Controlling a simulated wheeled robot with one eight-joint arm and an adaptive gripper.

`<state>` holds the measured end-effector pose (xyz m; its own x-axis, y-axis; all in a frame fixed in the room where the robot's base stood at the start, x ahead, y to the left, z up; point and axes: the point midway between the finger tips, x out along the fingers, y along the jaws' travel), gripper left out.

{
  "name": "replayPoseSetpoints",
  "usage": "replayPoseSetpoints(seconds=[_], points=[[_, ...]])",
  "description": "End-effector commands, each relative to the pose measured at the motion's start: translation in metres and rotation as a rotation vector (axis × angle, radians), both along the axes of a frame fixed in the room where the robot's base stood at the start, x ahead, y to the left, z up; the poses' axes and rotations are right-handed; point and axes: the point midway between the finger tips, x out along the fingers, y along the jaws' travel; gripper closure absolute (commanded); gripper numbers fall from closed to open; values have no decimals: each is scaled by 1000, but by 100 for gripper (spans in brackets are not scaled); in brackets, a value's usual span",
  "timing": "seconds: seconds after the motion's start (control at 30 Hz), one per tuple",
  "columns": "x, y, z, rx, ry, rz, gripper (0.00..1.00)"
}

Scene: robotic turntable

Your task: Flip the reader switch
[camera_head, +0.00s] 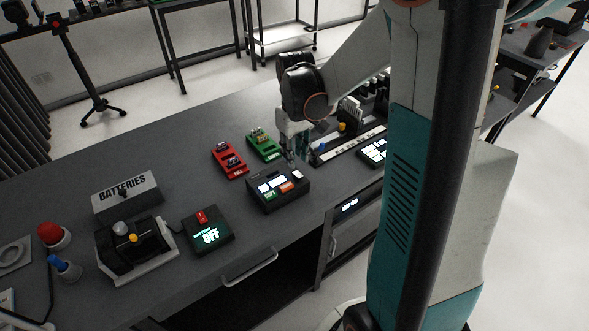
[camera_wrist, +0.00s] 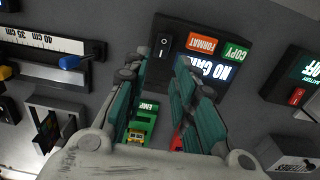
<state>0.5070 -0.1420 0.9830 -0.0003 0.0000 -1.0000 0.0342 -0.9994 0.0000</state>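The reader is a black box (camera_head: 277,191) on the grey desk, with a lit screen, a green and an orange button and a small pale switch (camera_head: 298,175) at its right end. In the wrist view the reader (camera_wrist: 178,28) shows a "NO CAR..." screen partly hidden by a finger, with FORMAT and COPY buttons. Its rocker switch (camera_wrist: 163,48) is black and white there, just beyond the fingertips. My gripper (camera_head: 291,155) is above the reader's back edge, near the switch. In the wrist view my gripper (camera_wrist: 157,70) has its fingers apart with nothing between the tips.
Red (camera_head: 229,160) and green (camera_head: 263,144) card holders lie behind the reader. A ruler slide (camera_head: 348,144) is at right. A battery box (camera_head: 207,233) reading OFF, a BATTERIES box (camera_head: 126,195) and a red button (camera_head: 53,234) are at left.

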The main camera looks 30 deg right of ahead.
Motion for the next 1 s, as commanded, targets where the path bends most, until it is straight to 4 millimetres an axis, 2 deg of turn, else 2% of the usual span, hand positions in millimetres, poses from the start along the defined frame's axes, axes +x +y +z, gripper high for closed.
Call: replayPoseSetpoints(seconds=[0.03, 0.1, 0.3, 0.7, 0.83, 1.0], points=[[0, 0, -13, 0, 0, 0, 75], [0, 0, -24, 0, 0, 0, 75], [0, 0, -46, 0, 0, 0, 75], [0, 0, -51, 0, 0, 0, 75], [0, 0, -51, 0, 0, 0, 100], [0, 0, -51, 0, -3, 0, 100]])
